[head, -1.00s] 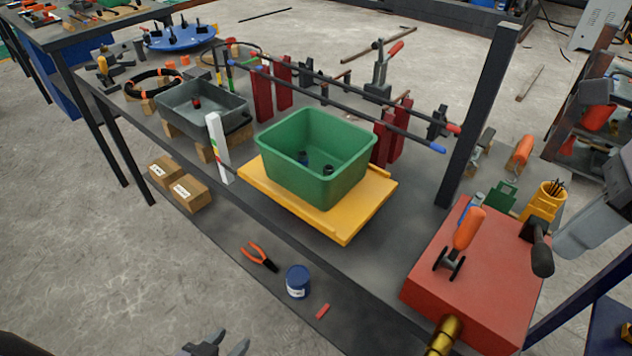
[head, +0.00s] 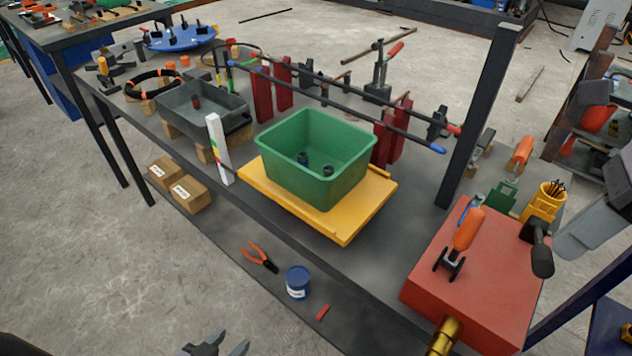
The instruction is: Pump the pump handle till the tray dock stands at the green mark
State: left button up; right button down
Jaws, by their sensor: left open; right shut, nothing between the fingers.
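The yellow tray dock (head: 355,224) carries a green bin (head: 330,180) with small dark items inside. A white post (head: 218,150) with coloured bands, green (head: 214,142) among them, stands at the dock's left corner. The dock's edge looks lower than the green band. My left gripper (head: 222,345) is open and empty at the bottom edge.
A blue tin (head: 298,283), orange pliers (head: 258,257) and a red stub (head: 322,312) lie on the lower shelf. A dark upright post (head: 480,120) stands behind the red box. A grey tray (head: 205,112) and dark red blocks (head: 262,96) occupy the bench.

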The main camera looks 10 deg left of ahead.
aim_at(550, 272)
dwell(0.6)
jog(key=shift+s+a+f+b, duration=0.15)
jog(key=shift+s+f+b, duration=0.1)
jog(key=shift+f+b, duration=0.4)
jog(key=shift+f, duration=0.1)
jog(key=shift+s+a+f+b, duration=0.2)
jog(key=shift+s+f+b, duration=0.1)
jog(key=shift+f+b, duration=0.25)
jog(key=shift+s+a+f+b, duration=0.15)
jog(key=shift+s+f+b, duration=0.1)
jog(key=shift+f+b, duration=0.35)
